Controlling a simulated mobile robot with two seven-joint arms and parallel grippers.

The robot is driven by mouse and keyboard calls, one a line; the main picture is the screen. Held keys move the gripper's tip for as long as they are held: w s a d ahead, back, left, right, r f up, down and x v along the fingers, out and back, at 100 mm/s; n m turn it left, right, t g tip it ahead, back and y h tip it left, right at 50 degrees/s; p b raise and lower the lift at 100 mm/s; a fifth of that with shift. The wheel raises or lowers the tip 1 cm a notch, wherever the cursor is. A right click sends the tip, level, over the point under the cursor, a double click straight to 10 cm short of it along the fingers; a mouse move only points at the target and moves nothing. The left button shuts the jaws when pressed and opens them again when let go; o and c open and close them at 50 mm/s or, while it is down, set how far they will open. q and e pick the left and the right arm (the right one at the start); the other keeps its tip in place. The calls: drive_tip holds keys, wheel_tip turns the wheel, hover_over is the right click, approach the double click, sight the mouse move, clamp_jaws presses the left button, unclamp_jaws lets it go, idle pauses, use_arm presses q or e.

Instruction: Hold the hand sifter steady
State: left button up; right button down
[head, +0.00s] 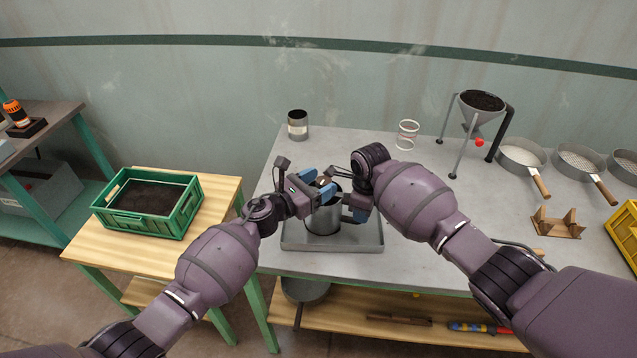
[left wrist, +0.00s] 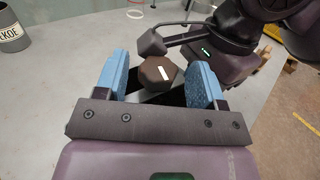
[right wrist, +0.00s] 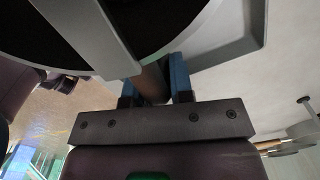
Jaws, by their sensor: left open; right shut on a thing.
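The hand sifter (head: 323,221) is a grey metal cup, upright over a shallow grey tray (head: 332,247) on the table; I cannot tell if it touches the tray. From below, the right wrist view shows its grey rim and crossbar (right wrist: 108,25) over a dark inside. My right gripper (head: 354,208) is shut on its brown handle (right wrist: 152,84) at the cup's right side. My left gripper (head: 318,184) is open above the cup. Its blue fingers stand on either side of a dark brown faceted knob (left wrist: 158,73), with gaps showing.
A green crate of dark soil (head: 149,198) stands on the wooden side table at left. A labelled tin (head: 298,125), a wire ring stand (head: 407,134) and a funnel on legs (head: 478,115) stand behind. Wooden-handled sieves (head: 522,156) and a small wooden rack (head: 558,224) are at right.

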use_arm(q)
drive_tip(key=shift+c, duration=0.4)
drive_tip(key=c, duration=0.8)
drive_tip(key=shift+a+m+g+h, duration=0.1)
drive_tip(key=shift+m+g+h, duration=0.2)
drive_tip(key=shift+m+g+h, duration=0.3)
drive_tip(key=shift+m+g, duration=0.1)
drive_tip(key=shift+g, duration=0.2)
drive_tip(key=o, duration=0.9)
